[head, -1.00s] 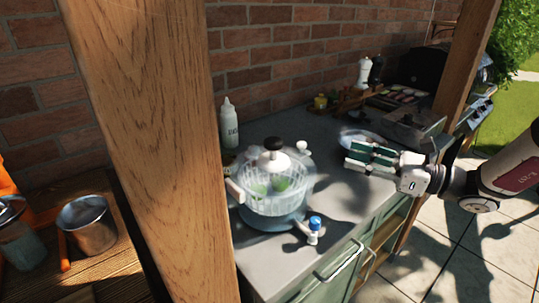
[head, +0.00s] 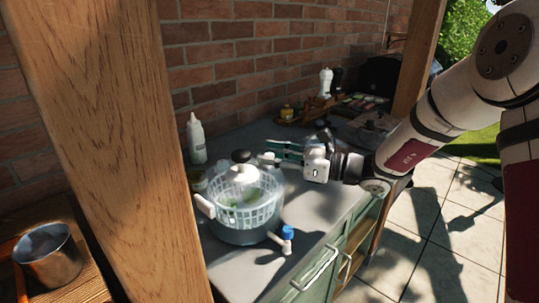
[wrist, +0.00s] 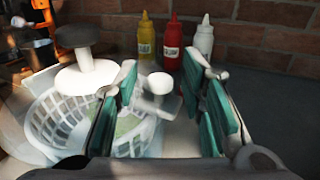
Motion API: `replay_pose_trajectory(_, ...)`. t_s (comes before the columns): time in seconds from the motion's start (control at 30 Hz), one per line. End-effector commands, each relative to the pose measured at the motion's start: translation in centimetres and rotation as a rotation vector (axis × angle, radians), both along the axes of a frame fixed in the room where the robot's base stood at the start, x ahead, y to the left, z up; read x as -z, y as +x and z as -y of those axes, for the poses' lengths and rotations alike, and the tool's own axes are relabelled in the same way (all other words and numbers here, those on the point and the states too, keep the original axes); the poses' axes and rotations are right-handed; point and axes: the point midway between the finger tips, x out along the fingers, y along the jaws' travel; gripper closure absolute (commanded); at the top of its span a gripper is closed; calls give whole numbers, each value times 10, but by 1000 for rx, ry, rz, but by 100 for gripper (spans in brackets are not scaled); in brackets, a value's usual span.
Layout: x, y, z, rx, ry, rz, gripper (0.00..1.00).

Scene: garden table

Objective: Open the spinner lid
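The salad spinner (head: 238,215) stands on the counter, a clear bowl with a white basket holding something green. Its lid (head: 243,176) sits on top, with a white hub and a black knob (head: 240,156). In the wrist view the black knob (wrist: 76,36) is at upper left, above the white basket (wrist: 62,122). My gripper (head: 276,150) is at the spinner's right side, just above rim height. In the wrist view my gripper (wrist: 165,95) is open, with a small white knob (wrist: 160,84) between its green fingers, nearer the left one. I cannot tell whether they touch.
A white bottle (head: 196,140) stands behind the spinner. A blue-capped shaker (head: 287,238) stands in front of it. Yellow (wrist: 146,36) and red (wrist: 173,42) bottles show in the wrist view. A wooden post (head: 100,150) is close on the left. The counter right of the spinner is fairly clear.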

Motion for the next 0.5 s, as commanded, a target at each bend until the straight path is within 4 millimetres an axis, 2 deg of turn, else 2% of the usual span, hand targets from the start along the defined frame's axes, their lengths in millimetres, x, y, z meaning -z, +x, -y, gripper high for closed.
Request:
replay_pose_trajectory(0.13, 0, 2, -8, 0, 0, -1, 63)
replay_pose_trajectory(0.4, 0, 2, -9, 1, 0, -1, 63)
replay_pose_trajectory(0.47, 0, 2, -9, 1, 0, -1, 74)
replay_pose_trajectory(0.5, 0, 2, -8, 1, 0, -1, 84)
